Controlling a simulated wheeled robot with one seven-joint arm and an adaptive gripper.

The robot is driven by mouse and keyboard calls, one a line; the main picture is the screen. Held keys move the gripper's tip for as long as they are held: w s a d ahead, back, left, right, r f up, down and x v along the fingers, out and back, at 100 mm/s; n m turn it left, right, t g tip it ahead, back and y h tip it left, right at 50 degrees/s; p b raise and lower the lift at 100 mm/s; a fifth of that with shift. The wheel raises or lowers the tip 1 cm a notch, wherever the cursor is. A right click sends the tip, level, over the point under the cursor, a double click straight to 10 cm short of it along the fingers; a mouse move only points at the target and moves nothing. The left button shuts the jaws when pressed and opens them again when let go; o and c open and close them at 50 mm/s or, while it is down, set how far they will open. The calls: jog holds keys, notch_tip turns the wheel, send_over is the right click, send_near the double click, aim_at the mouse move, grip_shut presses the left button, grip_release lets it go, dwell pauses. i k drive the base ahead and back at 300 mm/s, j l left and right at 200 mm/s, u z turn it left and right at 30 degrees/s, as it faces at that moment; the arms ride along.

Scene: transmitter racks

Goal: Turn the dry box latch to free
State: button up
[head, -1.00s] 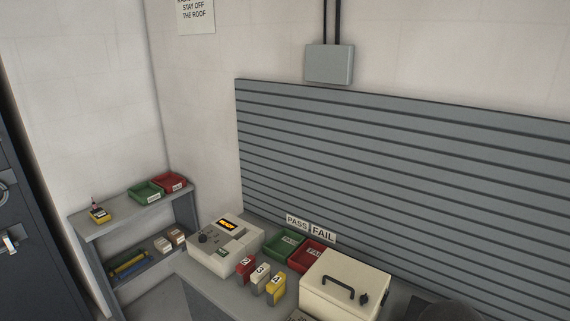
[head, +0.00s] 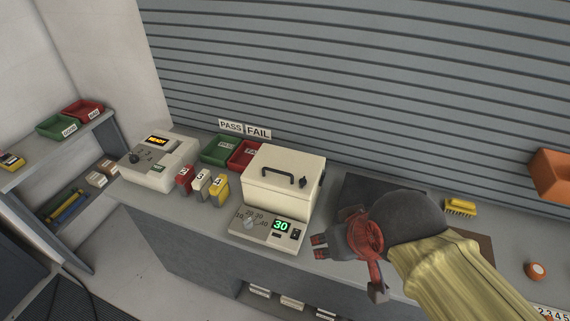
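The dry box appears to be the cream box (head: 268,196) with a black handle on its lid, standing on the bench in the middle of the head view. A small dark latch knob (head: 303,182) sits at the right of the lid; its exact setting is too small to read. My gripper (head: 314,246) is in front and to the right of the box, beside its control panel, pointing left. Its fingers look apart with nothing between them. It does not touch the latch.
A control panel (head: 268,228) with a dial and a green "30" display is in front of the box. Numbered blocks (head: 201,183), green (head: 219,151) and red trays and a tester (head: 158,163) stand left. A yellow brush (head: 460,207) lies right. A slatted wall is behind.

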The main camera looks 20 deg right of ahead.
aim_at(303, 180)
jog(key=i+j, duration=0.15)
jog(key=j, duration=0.15)
jog(key=i+j+z, duration=0.1)
jog(key=j, duration=0.25)
jog(key=i+j, duration=0.2)
jog(key=j, duration=0.15)
jog(key=i+j, duration=0.15)
jog(key=j, duration=0.15)
jog(key=z, duration=0.05)
